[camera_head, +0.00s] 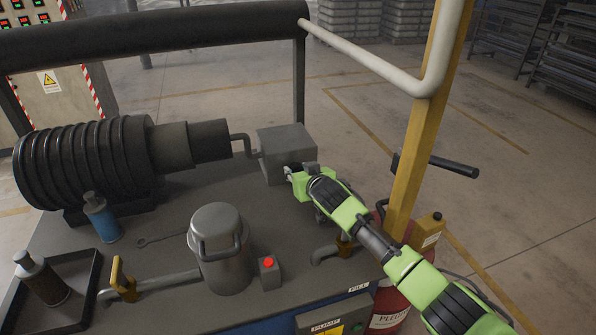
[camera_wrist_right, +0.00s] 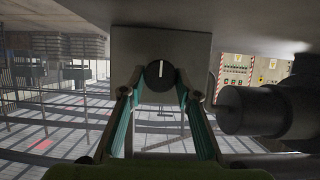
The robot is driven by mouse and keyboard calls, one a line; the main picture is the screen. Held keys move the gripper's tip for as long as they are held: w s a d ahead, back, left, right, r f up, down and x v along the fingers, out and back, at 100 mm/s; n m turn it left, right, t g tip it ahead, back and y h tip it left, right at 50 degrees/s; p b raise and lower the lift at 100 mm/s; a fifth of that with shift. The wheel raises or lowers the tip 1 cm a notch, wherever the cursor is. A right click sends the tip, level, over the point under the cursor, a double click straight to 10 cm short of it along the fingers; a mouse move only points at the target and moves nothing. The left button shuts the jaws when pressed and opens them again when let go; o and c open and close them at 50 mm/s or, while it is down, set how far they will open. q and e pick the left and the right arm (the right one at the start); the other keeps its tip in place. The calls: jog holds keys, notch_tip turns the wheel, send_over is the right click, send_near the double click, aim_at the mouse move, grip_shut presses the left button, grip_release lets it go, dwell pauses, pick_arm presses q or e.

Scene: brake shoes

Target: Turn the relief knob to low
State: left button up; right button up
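The relief knob (camera_wrist_right: 160,75) is a dark round knob with a white pointer line, on the face of a grey box (camera_wrist_right: 190,48). In the wrist view its pointer line runs up and down the picture. The grey box (camera_head: 284,142) also shows in the head view, with the knob hidden there. My right gripper (camera_wrist_right: 158,84) is open, with one finger on each side of the knob; contact cannot be told. In the head view my right gripper (camera_head: 291,174) is at the box's front face. My left gripper is not in view.
A ribbed dark cylinder (camera_head: 85,165) leads by a pipe to the box. A metal canister (camera_head: 220,262), a red button box (camera_head: 269,272), a blue can (camera_head: 101,218) and a tray (camera_head: 88,302) stand on the bench. A yellow post (camera_head: 418,150) rises right of my arm.

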jog(key=shift+c, duration=1.3)
jog(key=shift+a+f+n+t+h+b, duration=0.1)
jog(key=shift+a+n+t+h+b, duration=0.2)
jog(key=shift+n+h, duration=0.55)
jog(key=shift+s+n+t+h+b, duration=0.1)
jog(key=shift+n+t+h+b, duration=0.5)
jog(key=shift+n+b, duration=0.65)
jog(key=shift+n, duration=0.3)
jog(key=o, duration=1.1)
